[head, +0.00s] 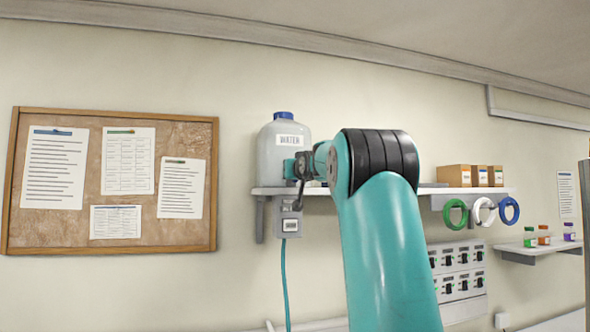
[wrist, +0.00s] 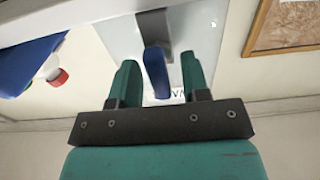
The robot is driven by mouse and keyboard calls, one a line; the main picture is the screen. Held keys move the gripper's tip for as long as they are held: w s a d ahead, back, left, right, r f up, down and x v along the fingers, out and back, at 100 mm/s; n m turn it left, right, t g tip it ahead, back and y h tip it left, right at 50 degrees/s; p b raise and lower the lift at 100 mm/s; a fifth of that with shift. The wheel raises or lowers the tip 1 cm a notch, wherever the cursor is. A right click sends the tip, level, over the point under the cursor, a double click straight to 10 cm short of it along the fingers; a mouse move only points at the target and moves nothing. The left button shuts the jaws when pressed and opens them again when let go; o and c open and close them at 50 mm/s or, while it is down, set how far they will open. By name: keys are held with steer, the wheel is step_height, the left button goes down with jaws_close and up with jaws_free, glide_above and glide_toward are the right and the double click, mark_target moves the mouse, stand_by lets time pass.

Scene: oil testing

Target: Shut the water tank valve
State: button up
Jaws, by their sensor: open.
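The water tank (head: 278,148) is a pale container with a blue cap and a WATER label, standing on a wall shelf left of my arm. In the wrist view, part of the pale tank (wrist: 205,30) fills the upper middle. A grey valve body (wrist: 153,28) is in front of it, with a blue valve handle (wrist: 156,76) pointing towards my gripper. My gripper (wrist: 158,62) is open, with one teal finger on each side of the handle and visible gaps between. In the head view, the gripper (head: 291,167) is at the tank's lower right, and the valve is hidden.
The shelf (head: 265,191) runs right behind my arm, with cardboard boxes (head: 454,176) on it. Coloured rings (head: 483,210) hang below. A switch panel (head: 458,270) is lower on the wall. A cork board (head: 110,180) hangs at left, with bare wall between.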

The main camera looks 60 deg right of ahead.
steer(key=shift+c, duration=0.4)
jaws_close()
steer(key=shift+m, duration=0.3)
steer(key=m+b, duration=0.1)
steer(key=m, duration=0.2)
steer(key=shift+s+f+m+b, duration=0.1)
steer(key=shift+m+b, duration=0.2)
steer(key=shift+b, duration=0.05)
steer(key=m+b, duration=0.1)
steer(key=m, duration=0.3)
steer(key=shift+d+m, duration=0.15)
steer(key=shift+m, duration=0.15)
steer(key=m, duration=0.4)
steer(key=shift+s+f+m, duration=0.1)
steer(key=shift+m, duration=0.2)
steer(key=shift+f+m+b, duration=0.1)
steer(key=shift+m+b, duration=0.2)
steer(key=shift+m, duration=2)
